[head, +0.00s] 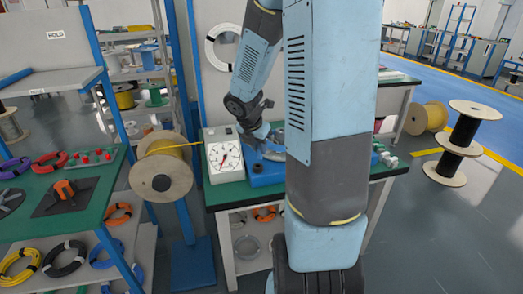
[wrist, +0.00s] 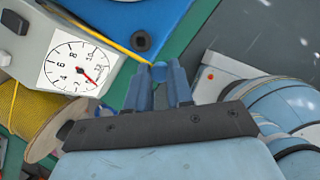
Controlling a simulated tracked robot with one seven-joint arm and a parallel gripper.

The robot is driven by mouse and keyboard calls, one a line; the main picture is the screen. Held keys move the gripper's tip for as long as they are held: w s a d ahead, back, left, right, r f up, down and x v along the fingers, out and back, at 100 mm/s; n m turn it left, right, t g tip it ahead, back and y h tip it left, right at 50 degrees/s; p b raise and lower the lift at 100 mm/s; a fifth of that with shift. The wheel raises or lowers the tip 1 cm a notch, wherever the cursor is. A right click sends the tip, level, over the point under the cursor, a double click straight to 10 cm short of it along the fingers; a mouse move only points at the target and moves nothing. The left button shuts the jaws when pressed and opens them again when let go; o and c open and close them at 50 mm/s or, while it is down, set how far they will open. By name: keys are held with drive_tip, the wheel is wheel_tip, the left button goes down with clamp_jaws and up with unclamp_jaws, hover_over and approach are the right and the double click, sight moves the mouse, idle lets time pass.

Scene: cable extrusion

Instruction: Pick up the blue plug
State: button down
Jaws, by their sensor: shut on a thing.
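In the wrist view the blue plug (wrist: 159,73) shows as a small round blue end between the tips of my gripper (wrist: 160,82). My gripper's two blue fingers are shut on it. Much of the plug is hidden between the fingers. In the head view my gripper (head: 262,138) is low over the blue device (head: 268,179) on the green bench; my arm hides part of that device, and the plug cannot be made out there. A yellow cable (wrist: 103,31) runs close to the fingertips in the wrist view; I cannot tell whether it touches the plug.
A white dial gauge (head: 225,160) stands left of the blue device and also shows in the wrist view (wrist: 78,66). A yellow cable spool (head: 162,168) stands beside the bench. Small green and white parts (head: 386,158) lie to the right. A dark round knob (wrist: 141,41) is near the fingertips.

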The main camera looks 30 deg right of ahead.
drive_tip(key=s+a+r, duration=0.3)
drive_tip(key=s, duration=0.4)
drive_tip(key=shift+s+r, duration=0.2)
drive_tip(key=shift+s, duration=0.05)
drive_tip(key=shift+a, duration=0.1)
